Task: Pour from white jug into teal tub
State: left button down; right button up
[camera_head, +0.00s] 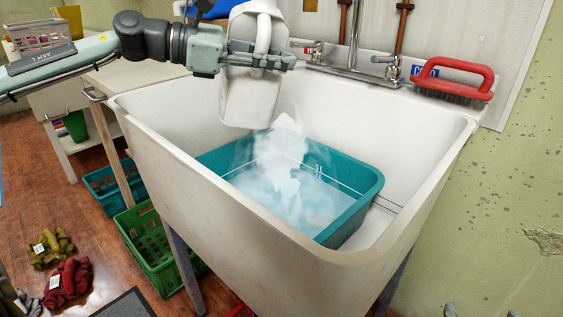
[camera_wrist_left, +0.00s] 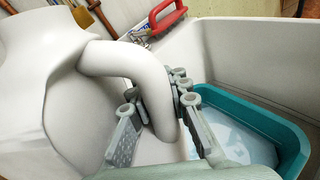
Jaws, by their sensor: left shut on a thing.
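The white jug (camera_head: 249,98) is held tilted above the sink, its lower end over the teal tub's back left part. My left gripper (camera_head: 270,60) is shut on the jug's handle. In the left wrist view the gripper (camera_wrist_left: 160,115) closes around the handle (camera_wrist_left: 150,75), with the jug body (camera_wrist_left: 50,90) at left. The teal tub (camera_head: 352,205) sits inside the sink; its rim also shows in the left wrist view (camera_wrist_left: 285,135). Whitish, misty liquid lies in the tub, and a pale splash or vapour rises below the jug. My right gripper is not in view.
The white utility sink (camera_head: 200,160) has high walls around the tub. A faucet (camera_head: 352,65) and a red-handled brush (camera_head: 455,78) are on its back ledge. A green crate (camera_head: 155,250), a blue basket (camera_head: 112,188) and gloves (camera_head: 68,280) are on the floor at left.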

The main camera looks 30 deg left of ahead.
pick_arm(q)
jog(key=shift+a+r, duration=0.1)
jog(key=shift+r, duration=0.05)
jog(key=shift+a+m+y+p, duration=0.3)
jog(key=shift+a+p, duration=0.05)
jog(key=shift+a, duration=0.05)
jog(key=shift+w+a+f+m+g+y+b, duration=0.1)
jog(key=shift+a+f+m+g+y+b, duration=0.15)
jog(key=shift+a+f+y, duration=0.3)
jog(key=shift+a+f+m+g+y+b, duration=0.15)
jog(key=shift+a+f+m+y, duration=0.15)
jog(key=shift+a, duration=0.45)
jog(key=shift+a+f+m+y+b, duration=0.65)
jog(key=shift+a+f+y+b, duration=0.15)
jog(key=shift+a+y, duration=0.2)
jog(key=shift+w+a+f+y+b, duration=0.1)
jog(key=shift+a+f+y+b, duration=0.25)
jog(key=shift+a+f+b, duration=0.2)
jog(key=shift+f+m, duration=0.15)
jog(key=shift+m, duration=0.15)
jog(key=shift+a+f+m+g+y+b, duration=0.15)
jog(key=shift+a+f+m+y+b, duration=0.05)
jog(key=shift+a+f+y+b, duration=0.3)
jog(key=shift+a+f+m+g+y+b, duration=0.2)
jog(key=shift+a+f+y+b, duration=0.15)
jog(key=shift+f, duration=0.25)
jog(key=shift+a+f+m+y+b, duration=0.35)
jog(key=shift+f+y+b, duration=0.1)
jog(key=shift+f+b, duration=0.25)
